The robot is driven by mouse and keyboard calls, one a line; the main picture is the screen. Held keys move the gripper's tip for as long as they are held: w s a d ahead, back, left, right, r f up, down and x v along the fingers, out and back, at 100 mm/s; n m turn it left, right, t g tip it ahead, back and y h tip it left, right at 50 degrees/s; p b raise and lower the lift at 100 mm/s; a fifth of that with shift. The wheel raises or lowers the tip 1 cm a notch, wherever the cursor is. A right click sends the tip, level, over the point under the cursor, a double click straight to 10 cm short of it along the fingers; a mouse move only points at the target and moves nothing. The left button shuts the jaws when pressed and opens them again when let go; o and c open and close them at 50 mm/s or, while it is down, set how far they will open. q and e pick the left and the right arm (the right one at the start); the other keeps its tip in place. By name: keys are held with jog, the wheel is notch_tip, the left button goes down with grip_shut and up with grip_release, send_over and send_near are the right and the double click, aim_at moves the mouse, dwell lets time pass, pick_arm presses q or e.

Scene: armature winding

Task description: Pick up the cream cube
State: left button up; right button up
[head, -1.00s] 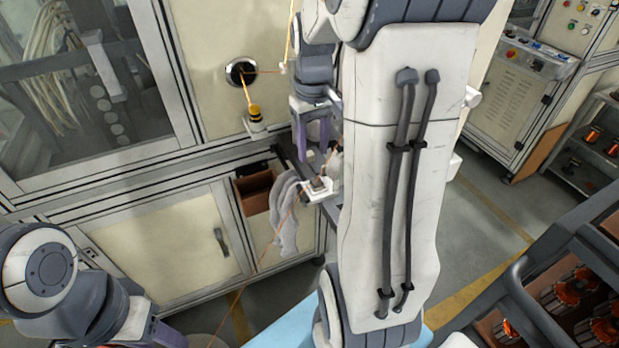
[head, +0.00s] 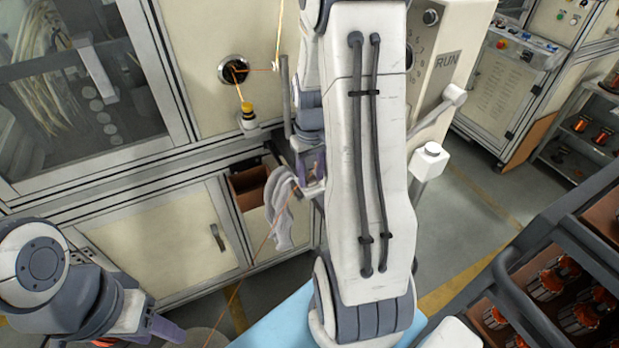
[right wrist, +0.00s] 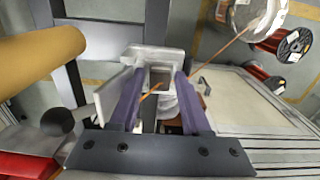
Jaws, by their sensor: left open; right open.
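My right gripper (head: 310,168) is at the machine front in the head view, partly covered by my own right arm. In the right wrist view its two purple fingers (right wrist: 160,78) are open, one on each side of a small squarish block (right wrist: 160,74) in a pale holder (right wrist: 150,52). The block looks greyish-tan there; I cannot tell for sure that it is the cream cube, or whether the fingers touch it. An orange wire crosses it. My left gripper (head: 140,336) is open and empty at the bottom left of the head view, partly cut off.
A grey-white cloth (head: 280,210) hangs beside the right gripper, near an open brown bin (head: 250,190). A yellow-topped wire guide (head: 247,115) stands on the machine ledge. A rack of copper-wound parts (head: 555,280) is at right.

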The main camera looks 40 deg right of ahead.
jog(key=shift+c, duration=0.3)
grip_shut()
jog(key=shift+r, duration=0.1)
